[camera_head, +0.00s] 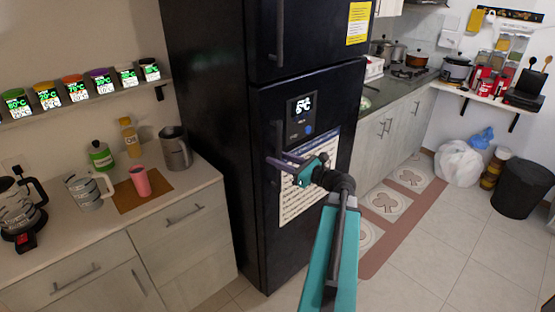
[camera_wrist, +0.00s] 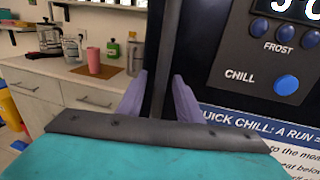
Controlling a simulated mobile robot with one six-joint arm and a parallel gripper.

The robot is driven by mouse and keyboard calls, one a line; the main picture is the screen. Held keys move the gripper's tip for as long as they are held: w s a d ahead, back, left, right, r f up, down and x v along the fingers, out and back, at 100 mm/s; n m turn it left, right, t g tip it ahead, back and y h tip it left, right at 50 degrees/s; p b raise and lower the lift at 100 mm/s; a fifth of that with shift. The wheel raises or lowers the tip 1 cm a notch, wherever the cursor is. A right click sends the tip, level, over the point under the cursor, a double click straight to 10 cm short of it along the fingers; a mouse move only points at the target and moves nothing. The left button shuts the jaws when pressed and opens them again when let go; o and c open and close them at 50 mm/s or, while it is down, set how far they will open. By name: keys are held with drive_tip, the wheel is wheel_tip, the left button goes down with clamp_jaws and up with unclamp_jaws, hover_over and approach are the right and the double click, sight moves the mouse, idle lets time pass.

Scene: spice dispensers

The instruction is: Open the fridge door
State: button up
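The black fridge (camera_head: 262,215) stands in the middle of the head view, with its lower door closed. The lower door's dark vertical handle (camera_head: 277,138) is near the door's left edge. My gripper (camera_head: 284,162) is at this handle, reaching in from the right. In the wrist view the handle (camera_wrist: 167,50) runs upright between the two purple fingers of my gripper (camera_wrist: 160,98). The fingers are apart, with a gap on either side of the bar. Contact with the handle is not visible.
A display panel (camera_head: 302,115) and a paper notice (camera_head: 305,190) are on the lower door. A counter (camera_head: 100,250) with a pink cup (camera_head: 140,181) and kettle (camera_head: 176,150) adjoins the fridge at left. Floor tiles (camera_head: 430,255) at right are clear.

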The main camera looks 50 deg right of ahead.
drive_tip(key=shift+c, duration=0.2)
clamp_jaws()
